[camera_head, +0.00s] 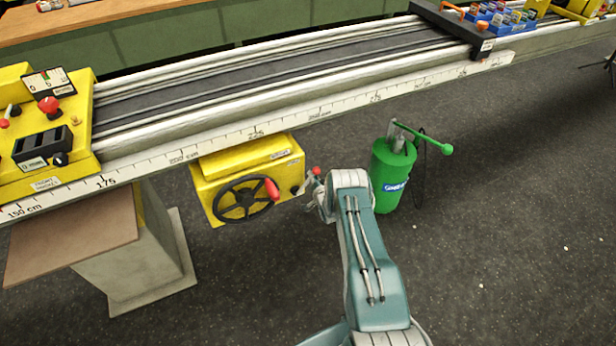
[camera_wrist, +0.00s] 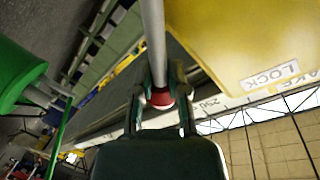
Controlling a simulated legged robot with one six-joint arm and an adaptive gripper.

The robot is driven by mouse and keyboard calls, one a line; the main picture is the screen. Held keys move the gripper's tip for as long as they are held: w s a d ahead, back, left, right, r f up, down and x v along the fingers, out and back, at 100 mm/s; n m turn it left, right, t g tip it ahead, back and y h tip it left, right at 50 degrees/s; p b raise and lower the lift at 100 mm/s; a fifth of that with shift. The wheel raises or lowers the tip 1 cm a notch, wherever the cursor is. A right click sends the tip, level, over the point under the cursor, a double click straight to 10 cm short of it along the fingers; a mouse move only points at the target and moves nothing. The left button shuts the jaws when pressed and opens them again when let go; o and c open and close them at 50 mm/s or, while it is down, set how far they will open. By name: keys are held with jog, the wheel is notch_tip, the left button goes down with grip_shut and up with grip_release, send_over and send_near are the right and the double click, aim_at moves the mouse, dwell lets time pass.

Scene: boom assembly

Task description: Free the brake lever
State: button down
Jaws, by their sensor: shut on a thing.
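The brake lever is a grey rod with a red knob. In the head view its red knob (camera_head: 316,171) shows at the right side of a yellow box (camera_head: 245,160) under the rail. In the wrist view the lever's grey rod (camera_wrist: 154,40) runs up from the knob, beside the yellow box (camera_wrist: 235,40) with a "LOCK" label. My gripper (camera_wrist: 160,98) is shut on the red knob, one finger on each side. In the head view my gripper (camera_head: 315,187) is small and partly hidden by my own wrist.
A black handwheel (camera_head: 240,200) with a red handle is on the box front. A green canister (camera_head: 392,178) with a green-tipped lever stands on the floor close to the right of my arm. The long scaled rail (camera_head: 300,115) runs above. Floor at the right is mostly clear.

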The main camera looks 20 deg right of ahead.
jog(key=shift+d+f+m+y, duration=0.3)
jog(key=shift+d+f+m, duration=0.4)
jog(key=shift+f+m, duration=0.2)
jog(key=shift+d+f+m+y, duration=0.3)
jog(key=shift+d+f+m, duration=0.35)
jog(key=shift+f+m, duration=0.2)
jog(key=shift+d, duration=0.1)
jog(key=c, duration=0.6)
grip_release()
jog(key=shift+d+f, duration=0.1)
jog(key=shift+c, duration=0.2)
jog(key=s+r, duration=0.2)
jog(key=s, duration=0.9)
jog(key=shift+s+a, duration=0.25)
jog(key=shift+s, duration=0.1)
